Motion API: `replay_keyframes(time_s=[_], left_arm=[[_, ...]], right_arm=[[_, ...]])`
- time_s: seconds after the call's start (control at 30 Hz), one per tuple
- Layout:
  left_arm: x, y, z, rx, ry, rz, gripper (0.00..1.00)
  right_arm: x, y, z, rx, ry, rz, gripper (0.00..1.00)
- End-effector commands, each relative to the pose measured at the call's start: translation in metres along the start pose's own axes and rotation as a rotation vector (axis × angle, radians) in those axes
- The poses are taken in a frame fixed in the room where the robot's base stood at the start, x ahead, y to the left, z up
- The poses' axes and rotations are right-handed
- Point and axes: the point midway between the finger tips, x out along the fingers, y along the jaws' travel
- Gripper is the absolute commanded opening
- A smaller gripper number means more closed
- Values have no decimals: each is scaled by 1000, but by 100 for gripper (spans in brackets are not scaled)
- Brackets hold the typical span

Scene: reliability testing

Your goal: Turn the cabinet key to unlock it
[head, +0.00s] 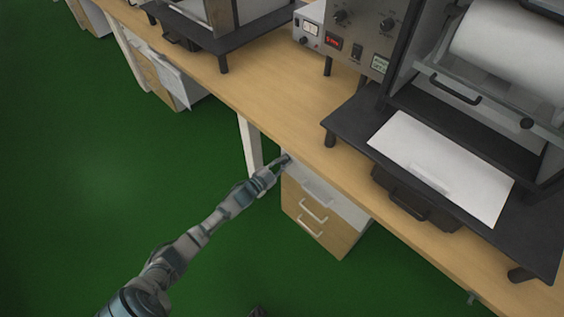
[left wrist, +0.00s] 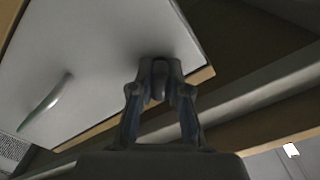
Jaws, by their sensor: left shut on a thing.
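A small dark tip at the bottom edge of the head view may be part of my right gripper (head: 257,311).
The bench top (head: 270,100) runs just above my left gripper. A drawer handle (left wrist: 45,104) sticks out beside it in the left wrist view. A white bench leg (head: 250,145) stands close by. Black machine stands (head: 345,125) are on the bench. Green floor (head: 90,180) is clear on the left.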

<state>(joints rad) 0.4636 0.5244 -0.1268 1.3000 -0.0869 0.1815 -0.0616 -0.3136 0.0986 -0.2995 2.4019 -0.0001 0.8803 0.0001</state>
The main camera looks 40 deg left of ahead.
Motion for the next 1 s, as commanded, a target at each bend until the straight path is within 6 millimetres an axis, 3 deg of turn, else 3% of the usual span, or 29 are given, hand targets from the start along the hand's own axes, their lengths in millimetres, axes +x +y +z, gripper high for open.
replay_keyframes(time_s=[0.6, 1.0], left_arm=[[0, 5, 1, 576, 1, 3, 0], [0, 8, 2, 829, 1, 7, 0]], right_arm=[[-4, 0, -1, 1, -10, 5, 40], [1, 0, 2, 0, 4, -1, 40]])
